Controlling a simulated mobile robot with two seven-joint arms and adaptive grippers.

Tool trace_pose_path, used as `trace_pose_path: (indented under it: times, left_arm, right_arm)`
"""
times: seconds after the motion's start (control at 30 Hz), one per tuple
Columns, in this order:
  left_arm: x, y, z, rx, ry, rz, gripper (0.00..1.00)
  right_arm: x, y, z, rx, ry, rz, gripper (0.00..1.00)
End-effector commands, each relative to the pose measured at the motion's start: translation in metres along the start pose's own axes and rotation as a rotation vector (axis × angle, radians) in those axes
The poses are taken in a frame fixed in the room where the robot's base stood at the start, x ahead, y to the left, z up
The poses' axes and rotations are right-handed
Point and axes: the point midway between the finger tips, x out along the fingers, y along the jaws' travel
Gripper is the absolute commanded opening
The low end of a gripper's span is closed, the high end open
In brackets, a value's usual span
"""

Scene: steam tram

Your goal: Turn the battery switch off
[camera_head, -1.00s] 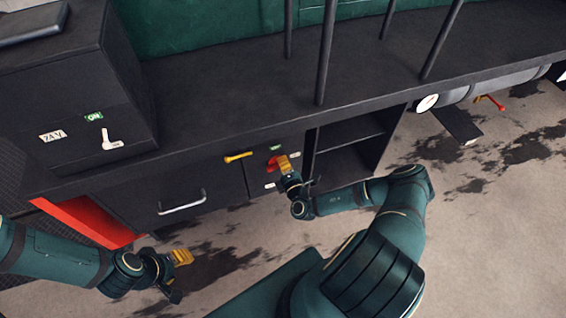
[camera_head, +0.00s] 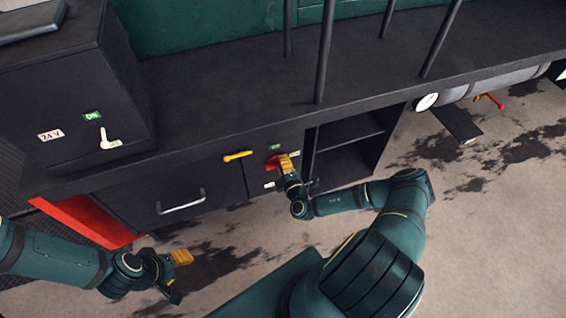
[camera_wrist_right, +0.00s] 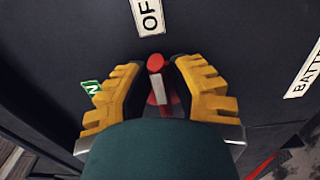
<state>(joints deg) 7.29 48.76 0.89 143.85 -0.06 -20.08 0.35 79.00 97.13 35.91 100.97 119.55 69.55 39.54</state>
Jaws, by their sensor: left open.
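The battery switch (camera_head: 271,163) is a red handle on the dark cabinet front in the head view. In the right wrist view, its red knob and pale-striped stem (camera_wrist_right: 157,64) show between my fingers, the knob end lying toward the white OFF label (camera_wrist_right: 148,15). A green ON label (camera_wrist_right: 91,88) is to the left there, and a BATTERY label (camera_wrist_right: 304,72) to the right. My left gripper (camera_head: 182,257) is open and empty, low over the floor.
A yellow handle (camera_head: 238,156) sits left of the switch, above a drawer with a metal pull (camera_head: 181,203). An open shelf (camera_head: 348,157) is to the right. A control box with a white lever (camera_head: 109,140) stands at left. Upright poles rise from the bench.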

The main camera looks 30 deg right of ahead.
Motion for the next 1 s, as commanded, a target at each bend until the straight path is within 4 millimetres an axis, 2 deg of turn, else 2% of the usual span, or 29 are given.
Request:
trace_pose_path:
  times: [0.33, 0.47, 0.57, 0.8, 1.0]
  left_arm:
    - [0.0, 0.0, 0.0, 0.0, 0.0, 0.0, 0.47]
    - [0.0, 0.0, 0.0, 0.0, 0.0, 0.0, 0.47]
    - [0.0, 0.0, 0.0, 0.0, 0.0, 0.0, 0.47]
    - [0.0, 0.0, 0.0, 0.0, 0.0, 0.0, 0.47]
    - [0.0, 0.0, 0.0, 0.0, 0.0, 0.0, 0.47]
  right_arm:
    - [-0.001, 0.0, 0.0, -0.001, 0.0, 0.0, 0.42]
    - [-0.007, -0.001, 0.0, -0.001, 0.0, -0.001, 0.42]
    - [-0.021, -0.001, 0.001, -0.001, -0.001, -0.002, 0.42]
    - [-0.07, 0.0, 0.001, 0.0, -0.002, -0.002, 0.42]
    - [-0.103, 0.0, 0.0, 0.0, 0.0, -0.001, 0.42]
